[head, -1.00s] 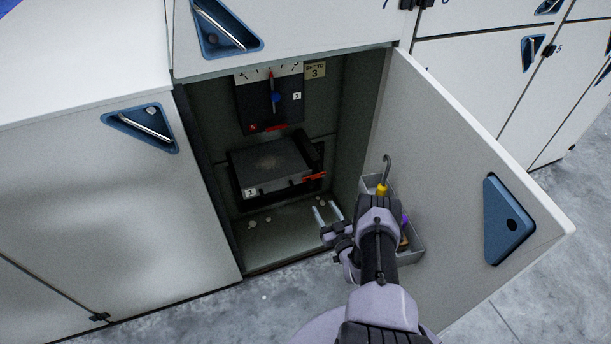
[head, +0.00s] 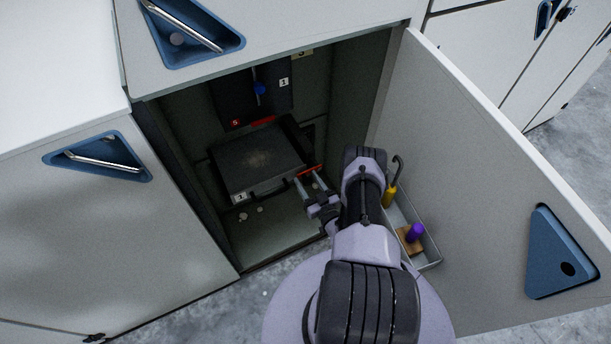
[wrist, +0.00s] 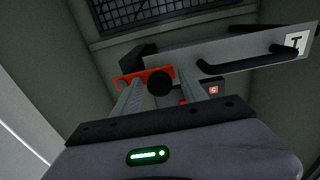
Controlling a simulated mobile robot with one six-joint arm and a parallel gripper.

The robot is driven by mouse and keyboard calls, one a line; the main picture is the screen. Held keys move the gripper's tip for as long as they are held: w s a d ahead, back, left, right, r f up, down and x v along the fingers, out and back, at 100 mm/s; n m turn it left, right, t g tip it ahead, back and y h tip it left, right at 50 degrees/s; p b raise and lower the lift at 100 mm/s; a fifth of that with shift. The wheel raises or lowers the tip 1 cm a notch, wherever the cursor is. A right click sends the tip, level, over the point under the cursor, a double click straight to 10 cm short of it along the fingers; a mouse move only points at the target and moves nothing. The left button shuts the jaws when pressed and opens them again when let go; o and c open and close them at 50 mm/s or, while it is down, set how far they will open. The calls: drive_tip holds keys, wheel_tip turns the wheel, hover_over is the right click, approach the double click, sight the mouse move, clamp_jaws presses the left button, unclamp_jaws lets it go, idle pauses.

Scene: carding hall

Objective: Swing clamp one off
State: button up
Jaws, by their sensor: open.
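The clamp is an orange-red lever (head: 308,172) at the right front corner of the dark flat box marked 1 (head: 258,160), inside the open cabinet. In the wrist view the orange lever (wrist: 128,82) has a round black knob (wrist: 160,82) lying between my finger outlines. My gripper (head: 308,180) is open, its two fingers reaching up to the lever in the head view. In the wrist view my gripper (wrist: 160,92) straddles the knob; I cannot tell whether a finger touches it. The fingers hide part of the lever.
A dark panel with a blue knob (head: 259,88) hangs above the box. The open door (head: 480,170) stands to the right. Its grey tray (head: 431,262) holds a yellow-handled hook (head: 391,190) and a purple-topped item (head: 415,232), close to my arm. Cabinet floor before the box is mostly clear.

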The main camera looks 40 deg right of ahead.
drive_tip(key=shift+s, duration=0.1)
clamp_jaws()
drive_tip(key=shift+r, duration=0.1)
idle(1.1)
